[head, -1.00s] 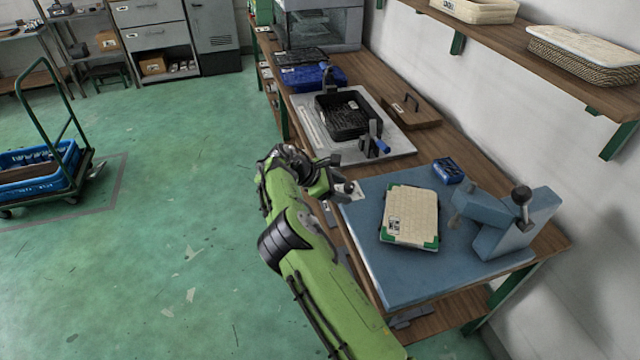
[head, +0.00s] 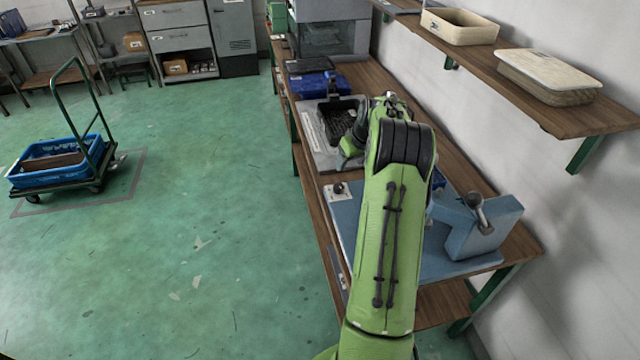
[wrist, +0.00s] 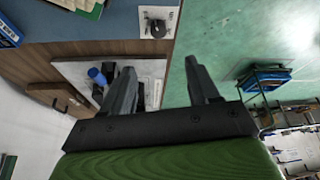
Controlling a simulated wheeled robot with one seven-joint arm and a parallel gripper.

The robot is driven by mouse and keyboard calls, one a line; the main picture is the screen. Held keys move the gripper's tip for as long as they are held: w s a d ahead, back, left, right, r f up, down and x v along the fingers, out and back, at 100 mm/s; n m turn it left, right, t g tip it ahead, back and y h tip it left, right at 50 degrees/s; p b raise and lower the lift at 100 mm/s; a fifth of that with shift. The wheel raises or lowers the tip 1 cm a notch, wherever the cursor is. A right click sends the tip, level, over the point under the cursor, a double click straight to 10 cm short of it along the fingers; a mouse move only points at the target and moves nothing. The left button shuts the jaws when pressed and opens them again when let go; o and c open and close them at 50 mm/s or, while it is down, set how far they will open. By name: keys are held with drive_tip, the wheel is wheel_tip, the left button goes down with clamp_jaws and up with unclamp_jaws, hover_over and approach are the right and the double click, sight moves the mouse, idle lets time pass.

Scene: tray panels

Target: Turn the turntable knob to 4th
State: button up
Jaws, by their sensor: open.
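In the head view my green arm hides the fingers and much of the blue panel. The knob's markings are too small to read.
A blue clamp-like fixture (head: 474,228) stands on the panel's right side. A wall shelf (head: 530,85) overhangs the right side. The green floor (head: 220,220) on the left is open, with a trolley (head: 62,165) farther off.

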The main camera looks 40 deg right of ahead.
sight(338, 186)
drive_tip(key=b+x, duration=0.1)
drive_tip(key=x, duration=1.4)
drive_tip(key=shift+d+f+b, duration=0.1)
drive_tip(key=shift+f+b, duration=0.25)
drive_tip(key=c, duration=1)
